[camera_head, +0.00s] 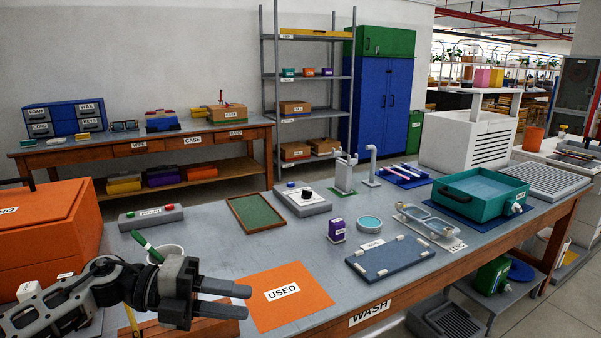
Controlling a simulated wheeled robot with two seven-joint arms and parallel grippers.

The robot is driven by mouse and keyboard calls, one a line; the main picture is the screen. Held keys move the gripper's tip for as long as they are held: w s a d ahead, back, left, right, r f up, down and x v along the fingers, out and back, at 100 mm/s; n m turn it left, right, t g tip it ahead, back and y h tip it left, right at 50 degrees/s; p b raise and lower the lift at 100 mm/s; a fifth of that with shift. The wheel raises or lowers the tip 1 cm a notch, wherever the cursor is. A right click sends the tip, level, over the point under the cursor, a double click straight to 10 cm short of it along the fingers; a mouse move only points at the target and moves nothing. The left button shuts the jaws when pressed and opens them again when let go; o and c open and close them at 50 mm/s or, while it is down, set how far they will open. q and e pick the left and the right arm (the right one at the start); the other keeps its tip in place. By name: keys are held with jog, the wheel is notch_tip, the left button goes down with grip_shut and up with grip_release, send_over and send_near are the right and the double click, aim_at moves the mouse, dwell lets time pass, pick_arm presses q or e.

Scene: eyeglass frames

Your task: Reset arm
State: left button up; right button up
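My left gripper (236,300) reaches in from the lower left, above the near edge of the wash table (385,300). The fingertips are by the lower left part of the orange mat marked USED (285,308). My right gripper is not in view.
Behind the gripper stands a white cup (166,254) with a green-handled tool. An orange box (45,235) is at the left. A blue mat (390,260), purple bottle (337,230) and teal basin (472,207) are further right. Bare tabletop lies beyond the orange mat.

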pick_arm(q)
jog(key=s+d+f+n+t+h, duration=0.2)
jog(key=d+n+t+h, duration=0.1)
jog(key=d+n+t, duration=0.3)
jog(key=s+a+f+n+t+y, duration=0.1)
jog(key=s+a+f+n+y, duration=0.3)
jog(key=s+f+n+y, duration=0.3)
jog(key=s+a+f+n+t+y, duration=0.2)
jog(key=s+a+f+n+y, duration=0.2)
jog(key=s+f+n+y, duration=0.4)
notch_tip(320, 180, down, 7)
jog(key=n, duration=1.2)
jog(key=shift+a+f+y, duration=0.2)
jog(key=shift+a+y, duration=0.1)
jog(key=shift+s, duration=0.1)
